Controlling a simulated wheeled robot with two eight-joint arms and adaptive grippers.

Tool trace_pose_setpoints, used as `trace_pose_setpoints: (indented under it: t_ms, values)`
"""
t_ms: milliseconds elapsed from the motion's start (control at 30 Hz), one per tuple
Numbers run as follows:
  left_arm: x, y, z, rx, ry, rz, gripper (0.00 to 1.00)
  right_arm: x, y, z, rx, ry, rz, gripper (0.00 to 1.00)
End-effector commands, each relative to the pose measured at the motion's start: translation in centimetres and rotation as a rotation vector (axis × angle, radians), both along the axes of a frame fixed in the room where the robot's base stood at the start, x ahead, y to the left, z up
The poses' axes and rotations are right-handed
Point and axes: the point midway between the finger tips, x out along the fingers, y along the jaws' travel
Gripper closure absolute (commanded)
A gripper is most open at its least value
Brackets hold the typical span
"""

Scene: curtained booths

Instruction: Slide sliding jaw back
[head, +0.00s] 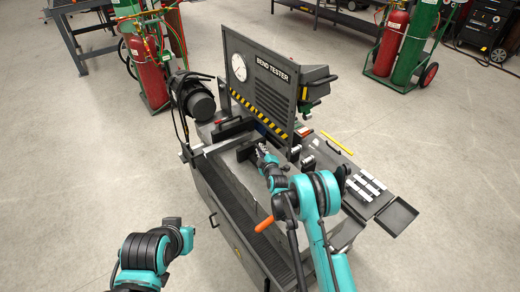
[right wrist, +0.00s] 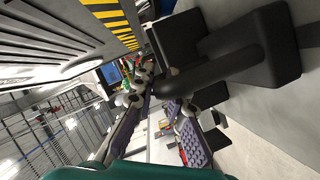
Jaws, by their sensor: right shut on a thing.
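The sliding jaw (right wrist: 190,40) is a dark grey block with a round bar handle (right wrist: 215,70), large in the right wrist view. In the head view the dark jaw (head: 244,151) sits on the machine bed beneath the bend tester panel. My right gripper (head: 262,153) is at the jaw. In the right wrist view its fingers (right wrist: 160,98) are closed around the near end of the bar handle. Part of the handle end is hidden between the fingers. Of my left arm only teal and black links show at the lower left; its gripper is out of frame.
The bend tester panel (head: 262,75) with its gauge stands behind the bed. A motor (head: 195,98) sits to the left. A side tray (head: 370,185) with pale metal pieces is at right. Gas cylinders (head: 392,42) stand farther back. The floor around the machine is clear.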

Motion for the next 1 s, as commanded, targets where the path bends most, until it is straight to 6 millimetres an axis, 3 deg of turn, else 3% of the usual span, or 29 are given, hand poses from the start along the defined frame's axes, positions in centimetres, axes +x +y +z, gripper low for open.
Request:
trace_pose_setpoints:
  t_ms: [233,267,333,667,1000]
  values:
    - [0.0,0.0,0.1,0.0,0.0,0.0,1.0,0.1,0.0,0.2,0.002,-0.004,-0.001,1.0]
    - [0.0,0.0,0.1,0.0,0.0,0.0,1.0,0.1,0.0,0.1,0.002,-0.003,-0.001,0.84]
    - [0.0,0.0,0.1,0.0,0.0,0.0,1.0,0.1,0.0,0.1,0.002,-0.003,-0.001,0.66]
    - [0.0,0.0,0.1,0.0,0.0,0.0,1.0,-0.1,0.0,0.2,0.002,-0.004,-0.001,0.66]
    - [0.0,0.0,0.1,0.0,0.0,0.0,1.0,-5.0,-1.2,1.3,0.002,-0.004,-0.001,0.66]
